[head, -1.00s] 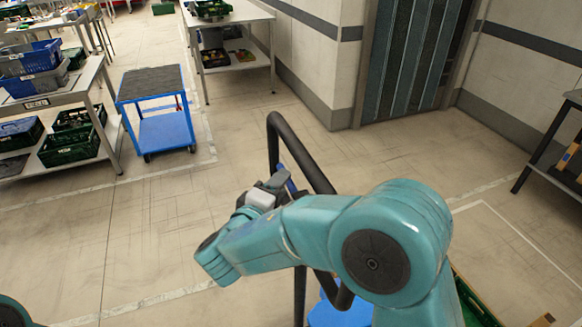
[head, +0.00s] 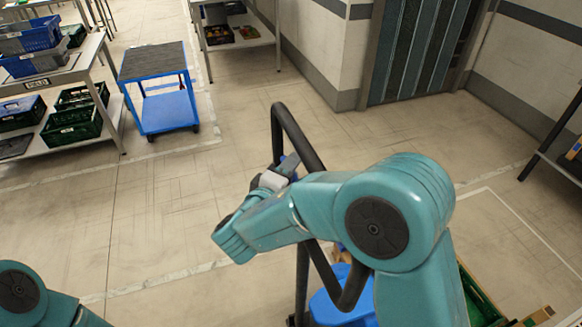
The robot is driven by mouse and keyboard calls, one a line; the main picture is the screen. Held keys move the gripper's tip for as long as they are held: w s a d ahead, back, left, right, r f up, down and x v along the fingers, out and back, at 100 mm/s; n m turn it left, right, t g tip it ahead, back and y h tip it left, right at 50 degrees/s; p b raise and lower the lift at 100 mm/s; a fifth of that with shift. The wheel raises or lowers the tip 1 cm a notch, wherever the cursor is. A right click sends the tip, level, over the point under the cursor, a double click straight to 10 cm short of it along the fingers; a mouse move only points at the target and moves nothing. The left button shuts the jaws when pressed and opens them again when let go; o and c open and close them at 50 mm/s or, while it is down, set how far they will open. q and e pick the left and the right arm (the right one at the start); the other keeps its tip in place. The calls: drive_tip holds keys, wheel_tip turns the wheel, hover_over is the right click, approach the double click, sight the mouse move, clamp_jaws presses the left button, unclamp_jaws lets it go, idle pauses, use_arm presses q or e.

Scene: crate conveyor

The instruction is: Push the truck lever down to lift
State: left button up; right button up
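The truck's black tubular handle (head: 300,140) rises in the middle of the head view, with a blue truck body (head: 330,308) low behind it. A small blue part, possibly the lever, shows at the handle beside my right gripper (head: 280,172). My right arm comes in from the right and crosses in front of the handle. The gripper's grey fingers are at the handle's left side, seen partly from behind. Whether they are closed on the lever or touch it is hidden. Only a piece of my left arm shows at the bottom left; its gripper is out of view.
A blue cart (head: 168,108) stands on the floor at the upper left. A metal table (head: 60,80) with blue and green crates is at the left edge. A green crate (head: 478,300) is at the lower right. The floor left of the handle is clear.

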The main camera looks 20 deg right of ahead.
clamp_jaws()
drive_tip(key=shift+f+n+g+b, duration=0.3)
drive_tip(key=shift+f+g+b, duration=0.1)
drive_tip(key=shift+f+b, duration=0.2)
drive_tip(key=shift+s+f+n+g+y, duration=0.1)
drive_tip(key=shift+f+n+g+y, duration=0.2)
drive_tip(key=shift+f+g+y, duration=0.1)
drive_tip(key=shift+s+f+n+g+y, duration=0.2)
drive_tip(key=shift+f+n+g+y, duration=0.1)
drive_tip(key=shift+f+n+g, duration=0.25)
drive_tip(key=shift+o, duration=0.9)
unclamp_jaws()
drive_tip(key=shift+b, duration=0.3)
